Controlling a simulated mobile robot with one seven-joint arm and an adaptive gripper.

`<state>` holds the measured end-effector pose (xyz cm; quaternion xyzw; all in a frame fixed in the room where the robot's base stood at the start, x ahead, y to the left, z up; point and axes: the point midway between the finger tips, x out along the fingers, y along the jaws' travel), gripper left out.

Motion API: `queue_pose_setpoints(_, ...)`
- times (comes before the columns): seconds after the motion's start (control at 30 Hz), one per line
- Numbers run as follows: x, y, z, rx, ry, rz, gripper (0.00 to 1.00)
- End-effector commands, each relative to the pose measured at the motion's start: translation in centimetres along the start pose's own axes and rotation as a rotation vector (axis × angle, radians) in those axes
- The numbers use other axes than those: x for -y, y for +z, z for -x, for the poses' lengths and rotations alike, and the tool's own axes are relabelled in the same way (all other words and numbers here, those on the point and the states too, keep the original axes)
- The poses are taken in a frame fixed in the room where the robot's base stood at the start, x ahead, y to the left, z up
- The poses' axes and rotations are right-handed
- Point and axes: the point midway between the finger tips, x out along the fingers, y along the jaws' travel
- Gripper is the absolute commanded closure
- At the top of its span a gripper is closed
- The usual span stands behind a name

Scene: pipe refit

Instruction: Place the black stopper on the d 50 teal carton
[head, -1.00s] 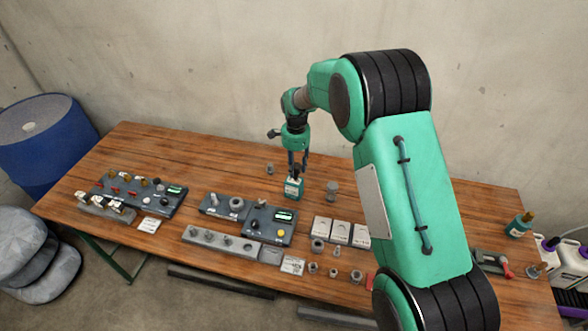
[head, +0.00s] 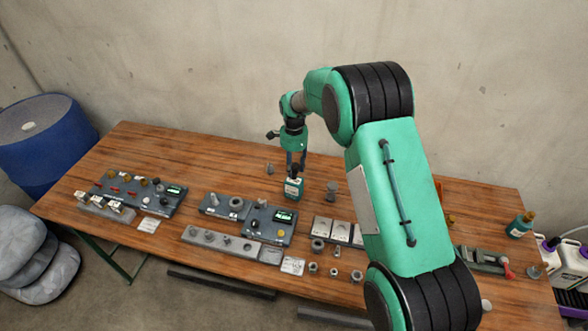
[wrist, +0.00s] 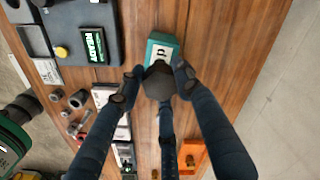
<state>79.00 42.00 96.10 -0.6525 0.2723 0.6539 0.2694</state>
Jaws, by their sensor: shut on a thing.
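The teal carton (head: 294,188) with a white label stands upright on the wooden table; it also shows in the wrist view (wrist: 162,43), where part of a "d" can be read on its label. My gripper (head: 296,168) is right above the carton. In the wrist view my gripper (wrist: 155,80) is shut on the black stopper (wrist: 158,83), a dark rounded piece between the fingertips. The stopper overlaps the near end of the carton in that view. I cannot tell whether it touches the carton's top.
A grey device with a lit green display (head: 284,216) stands just left of and in front of the carton. A grey fitting (head: 332,190) stands to its right. Pale square plates (head: 340,231) and several loose fittings lie nearer the front edge. Table behind the carton is mostly clear.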

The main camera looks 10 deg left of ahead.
Motion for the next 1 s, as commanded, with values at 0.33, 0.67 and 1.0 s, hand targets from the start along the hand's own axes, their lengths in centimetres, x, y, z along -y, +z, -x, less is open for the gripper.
queue_pose_setpoints(0.33, 0.03, -0.01, -0.82, 0.0, -0.001, 0.0, 0.88)
queue_pose_setpoints(0.67, 0.01, 0.0, -1.1, 0.0, 0.0, 0.0, 0.47)
queue_pose_setpoints(1.0, 0.03, -0.01, -0.94, 0.0, -0.001, 0.0, 0.47)
